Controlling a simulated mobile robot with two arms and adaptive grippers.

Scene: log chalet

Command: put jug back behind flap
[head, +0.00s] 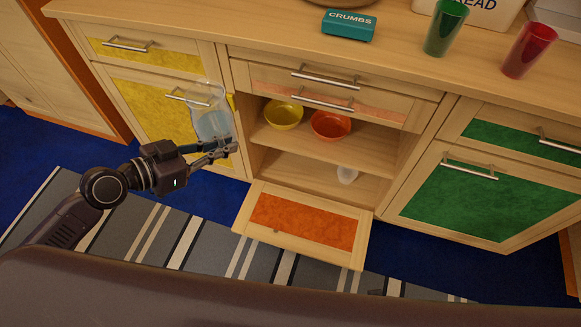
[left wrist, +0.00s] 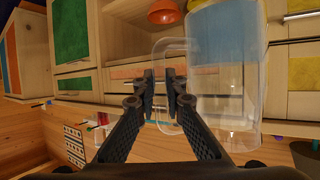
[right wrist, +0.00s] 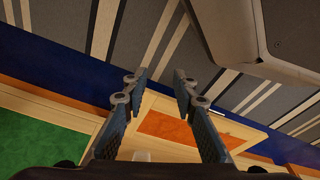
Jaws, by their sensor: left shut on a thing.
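A clear jug (head: 210,118) is held upright in front of the yellow door, left of the open cupboard. My left gripper (head: 228,149) is shut on its handle; in the left wrist view the jug (left wrist: 223,75) is right of the fingers (left wrist: 162,88), with the handle between them. The flap (head: 300,222), with an orange panel, hangs open and low in front of the middle cupboard. It also shows in the right wrist view (right wrist: 175,128).
A yellow bowl (head: 284,114) and an orange bowl (head: 331,125) stand on the cupboard's upper shelf. A small whitish vessel (head: 347,174) is in the lower space, which has free room to its left. Green (head: 448,26) and red (head: 529,50) cups stand on the worktop.

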